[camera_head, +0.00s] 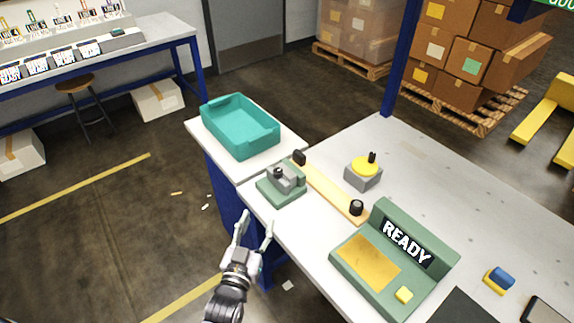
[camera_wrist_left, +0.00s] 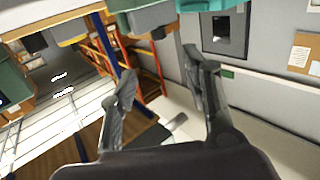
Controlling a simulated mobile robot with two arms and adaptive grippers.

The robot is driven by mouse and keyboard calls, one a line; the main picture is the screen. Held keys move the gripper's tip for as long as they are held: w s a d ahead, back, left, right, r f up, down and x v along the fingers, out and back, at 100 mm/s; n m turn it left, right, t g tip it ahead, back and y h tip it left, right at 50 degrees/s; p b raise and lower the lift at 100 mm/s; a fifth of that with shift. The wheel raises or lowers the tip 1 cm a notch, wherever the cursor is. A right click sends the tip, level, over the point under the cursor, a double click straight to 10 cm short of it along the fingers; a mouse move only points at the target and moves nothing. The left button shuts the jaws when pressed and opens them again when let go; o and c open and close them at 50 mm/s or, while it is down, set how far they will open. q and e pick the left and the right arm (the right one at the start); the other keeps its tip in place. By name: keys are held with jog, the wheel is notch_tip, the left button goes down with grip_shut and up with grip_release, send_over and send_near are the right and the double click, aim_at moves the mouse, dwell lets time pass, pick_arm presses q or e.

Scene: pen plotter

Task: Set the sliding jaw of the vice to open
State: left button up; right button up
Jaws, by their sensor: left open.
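The vice (camera_head: 281,187) is a small green base with grey jaw blocks and a dark knob on top. It sits near the left edge of the white table (camera_head: 400,150) in the head view. The gap between its jaws is too small to make out. My left gripper (camera_head: 255,226) is open and empty, in front of the table edge and below the vice in the picture, apart from it. In the left wrist view, its two spread fingers (camera_wrist_left: 163,75) show with nothing between them. My right gripper is in neither view.
A wooden strip (camera_head: 328,188) with black end pieces lies right of the vice. Beyond it stands a grey block with a yellow dial (camera_head: 365,167). A teal bin (camera_head: 240,128) is behind. A green console (camera_head: 393,255) reading READY stands at the front right.

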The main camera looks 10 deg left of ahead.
pick_arm(q)
jog(key=p, duration=0.1)
send_near(276, 174)
jog(key=w, duration=0.8)
jog(key=shift+w+f, duration=0.15)
jog(key=shift+w, duration=0.4)
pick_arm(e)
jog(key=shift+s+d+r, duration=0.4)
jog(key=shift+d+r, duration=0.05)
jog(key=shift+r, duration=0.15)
pick_arm(q)
jog(key=shift+c, duration=0.3)
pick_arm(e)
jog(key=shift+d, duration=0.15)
pick_arm(q)
jog(key=shift+d, duration=0.1)
grip_shut()
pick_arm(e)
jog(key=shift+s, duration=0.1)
